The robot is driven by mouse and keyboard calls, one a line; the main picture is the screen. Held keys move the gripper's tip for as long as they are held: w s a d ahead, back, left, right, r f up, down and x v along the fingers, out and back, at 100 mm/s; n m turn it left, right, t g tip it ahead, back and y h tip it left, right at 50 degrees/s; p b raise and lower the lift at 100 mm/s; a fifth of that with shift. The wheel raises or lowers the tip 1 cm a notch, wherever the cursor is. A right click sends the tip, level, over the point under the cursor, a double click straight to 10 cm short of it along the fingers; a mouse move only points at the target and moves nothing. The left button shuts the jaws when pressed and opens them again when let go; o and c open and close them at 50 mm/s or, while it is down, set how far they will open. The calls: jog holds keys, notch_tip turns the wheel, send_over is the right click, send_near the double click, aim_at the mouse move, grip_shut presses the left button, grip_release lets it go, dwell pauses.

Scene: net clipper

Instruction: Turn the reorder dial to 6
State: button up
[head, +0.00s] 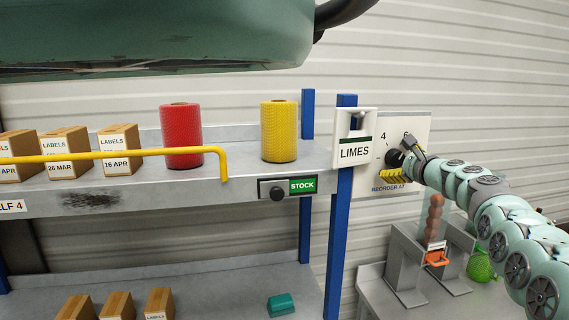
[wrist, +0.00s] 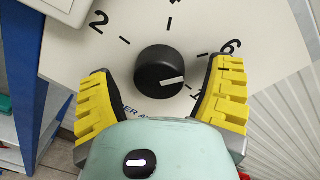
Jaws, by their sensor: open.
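The reorder dial is a round black knob (wrist: 159,72) with a white pointer line, on a white panel (wrist: 75,55). The wrist view shows the marks 2 at left, 4 at the top edge and 6 (wrist: 232,46) at upper right. The pointer faces right, a little below the direction of the 6 tick. My gripper (wrist: 165,78) is open, its yellow fingers on either side of the knob with gaps visible. In the head view the panel (head: 420,128) hangs right of the blue post, and my gripper (head: 397,164) partly covers the knob (head: 394,158).
A LIMES sign (head: 354,152) hangs just left of the panel. The shelf holds a yellow roll (head: 279,132), a red roll (head: 181,136) and label boxes.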

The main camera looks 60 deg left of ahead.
aim_at(397, 119)
notch_tip(397, 119, up, 10)
dwell(0.6)
